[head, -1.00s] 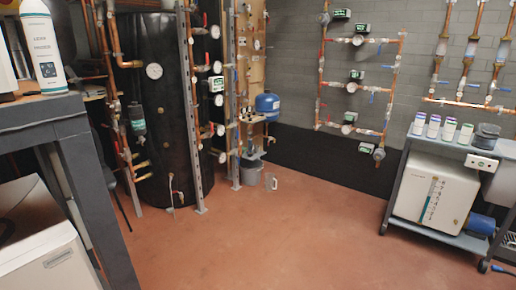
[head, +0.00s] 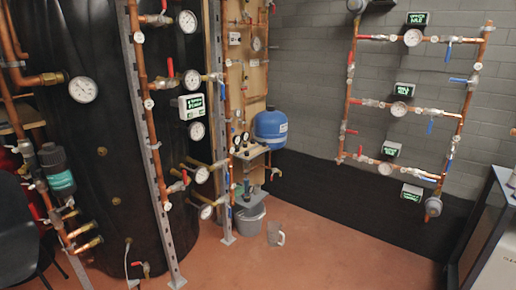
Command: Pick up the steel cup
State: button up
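A small greyish cup or jug (head: 275,233) with a handle on its right side stands on the red floor, just right of a grey bucket (head: 249,218). It is the only cup-like thing I can make out, and it is too small to tell whether it is steel. It appears upright and apart from the bucket. My gripper is not in view.
A large black tank (head: 110,130) with gauges, copper pipes and metal posts (head: 155,180) stands at left. A blue vessel (head: 270,129) hangs above the bucket. A dark chair (head: 20,240) is at lower left, a cart (head: 480,235) at right. The middle floor (head: 320,262) is clear.

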aim_at(257, 191)
jog(key=i, duration=2.35)
jog(key=i+z, duration=0.15)
jog(key=i, duration=0.4)
jog(key=i+j+z, duration=0.15)
jog(key=i, duration=0.35)
jog(key=i+j+z, duration=0.15)
jog(key=i, duration=0.4)
